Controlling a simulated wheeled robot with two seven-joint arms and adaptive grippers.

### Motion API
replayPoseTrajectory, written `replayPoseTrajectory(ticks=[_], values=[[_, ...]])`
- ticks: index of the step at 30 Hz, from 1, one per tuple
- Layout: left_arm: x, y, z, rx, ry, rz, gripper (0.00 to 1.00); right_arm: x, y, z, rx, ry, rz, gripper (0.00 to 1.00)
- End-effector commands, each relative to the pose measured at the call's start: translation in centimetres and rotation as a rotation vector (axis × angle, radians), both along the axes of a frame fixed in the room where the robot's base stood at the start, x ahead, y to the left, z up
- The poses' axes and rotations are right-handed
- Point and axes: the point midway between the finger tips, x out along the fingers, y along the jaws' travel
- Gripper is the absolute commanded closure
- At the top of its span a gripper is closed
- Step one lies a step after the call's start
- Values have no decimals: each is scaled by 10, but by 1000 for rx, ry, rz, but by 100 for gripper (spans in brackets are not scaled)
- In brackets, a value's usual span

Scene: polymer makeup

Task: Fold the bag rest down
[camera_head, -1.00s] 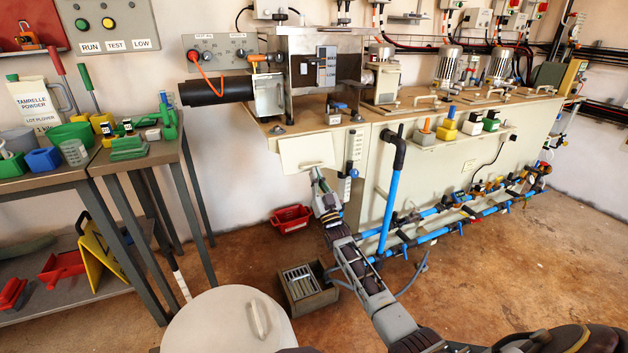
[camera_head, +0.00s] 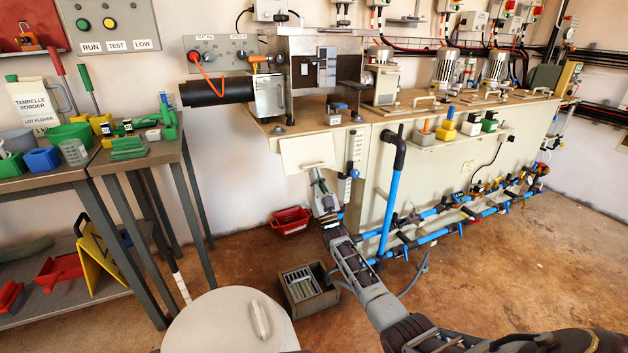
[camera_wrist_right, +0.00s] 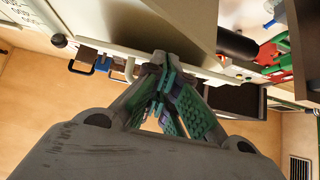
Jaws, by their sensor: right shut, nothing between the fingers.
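The bag rest appears to be the cream flap (camera_head: 304,150) at the left front of the bench, below the steel machine. It slants out from the bench front, with a small handle-like strip near its lower edge. My right gripper (camera_head: 318,176) is just below that lower edge, shut and empty. In the right wrist view the fingertips (camera_wrist_right: 160,62) meet close to the edge of a pale panel (camera_wrist_right: 180,22), likely the same flap. I cannot tell whether they touch it. My left gripper is not in view.
A red bin (camera_head: 291,221) and a grey crate (camera_head: 306,290) stand on the floor near my right arm. A blue pipe (camera_head: 390,213) rises right of the arm. A round pale lid (camera_head: 228,325) is at the front. The side table (camera_head: 75,178) stands left.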

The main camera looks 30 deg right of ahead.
Motion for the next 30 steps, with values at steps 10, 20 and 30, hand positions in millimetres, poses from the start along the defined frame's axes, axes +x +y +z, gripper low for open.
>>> replayPoseTrajectory(ticks=[10, 20, 30], values=[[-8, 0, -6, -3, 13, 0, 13, 1, -2, -1, -2, -22, 0, 100], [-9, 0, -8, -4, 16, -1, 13, 2, -3, -2, -2, -32, 0, 100], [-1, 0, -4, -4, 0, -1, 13, 2, -4, -2, -3, -37, 0, 100]])
